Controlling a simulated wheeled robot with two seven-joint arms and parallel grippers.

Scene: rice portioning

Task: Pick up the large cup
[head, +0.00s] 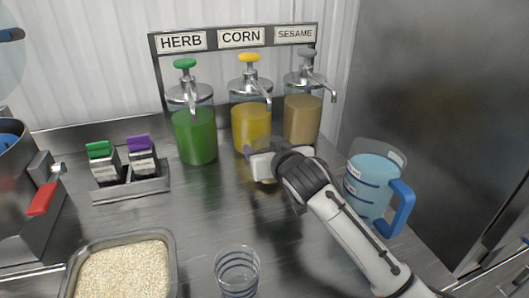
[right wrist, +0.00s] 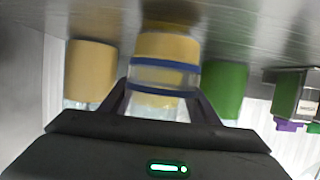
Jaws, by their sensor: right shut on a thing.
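My right gripper (head: 250,163) is shut on a clear cup with blue bands (right wrist: 165,78), which sits between the two fingers in the right wrist view. In the head view the gripper and wrist hide most of this cup, in front of the yellow corn dispenser. I cannot tell whether the cup touches the counter. Another clear cup with dark bands (head: 237,272) stands upright at the front of the counter, apart from the gripper. My left gripper is not in view.
The herb (head: 196,138), corn (head: 251,125) and sesame (head: 303,118) dispensers stand behind the gripper. A jug of blue liquid (head: 372,180) stands right of my forearm. A rice tray (head: 172,262) is at front left. A holder with two small packs (head: 130,190) sits behind it.

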